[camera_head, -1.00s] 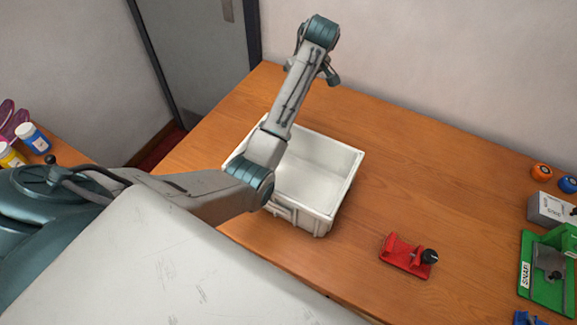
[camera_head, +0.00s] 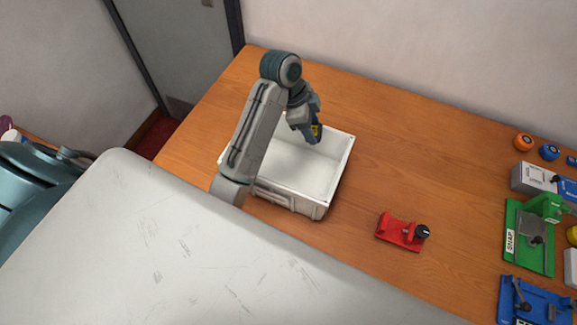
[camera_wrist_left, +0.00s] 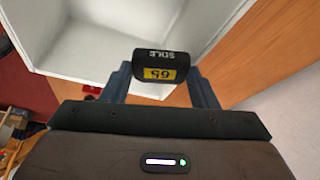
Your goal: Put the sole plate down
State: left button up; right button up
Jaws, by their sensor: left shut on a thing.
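The sole plate (camera_wrist_left: 154,65) is a dark piece with "SOLE" lettering and a yellow label marked 65, seen in the left wrist view between the two fingers. My left gripper (camera_wrist_left: 158,82) is shut on it. In the head view the left gripper (camera_head: 312,134) points down over the white bin (camera_head: 333,170), and a bit of the plate's yellow label (camera_head: 317,131) shows at the fingertips. The bin is open-topped and its visible inside is bare; its rear left part is hidden by my arm. I cannot tell the plate's exact height above the bin floor. My right gripper is not seen.
A red fixture with a black knob (camera_head: 402,232) stands right of the bin. At the right edge are a green SNAP fixture (camera_head: 528,240), a blue fixture (camera_head: 535,300), a grey box (camera_head: 532,179) and an orange round piece (camera_head: 523,142). Bare wooden bench (camera_head: 420,150) lies between.

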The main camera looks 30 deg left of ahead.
pick_arm(q)
jog(key=s+a+f+m+g, duration=0.1)
jog(key=s+f+m, duration=0.25)
jog(key=s, duration=0.25)
send_over(300, 177)
jog(key=a, duration=0.2)
jog(key=f, duration=0.6)
jog(key=shift+d+p, duration=0.25)
jog(key=shift+p, duration=0.15)
jog(key=shift+f, duration=0.4)
jog(key=f+p, duration=0.1)
jog(key=f, duration=0.2)
jog(key=shift+s+f, duration=0.1)
jog(key=shift+s, duration=0.1)
jog(key=shift+w+f, duration=0.1)
jog(key=shift+f, duration=0.2)
jog(key=o, duration=1)
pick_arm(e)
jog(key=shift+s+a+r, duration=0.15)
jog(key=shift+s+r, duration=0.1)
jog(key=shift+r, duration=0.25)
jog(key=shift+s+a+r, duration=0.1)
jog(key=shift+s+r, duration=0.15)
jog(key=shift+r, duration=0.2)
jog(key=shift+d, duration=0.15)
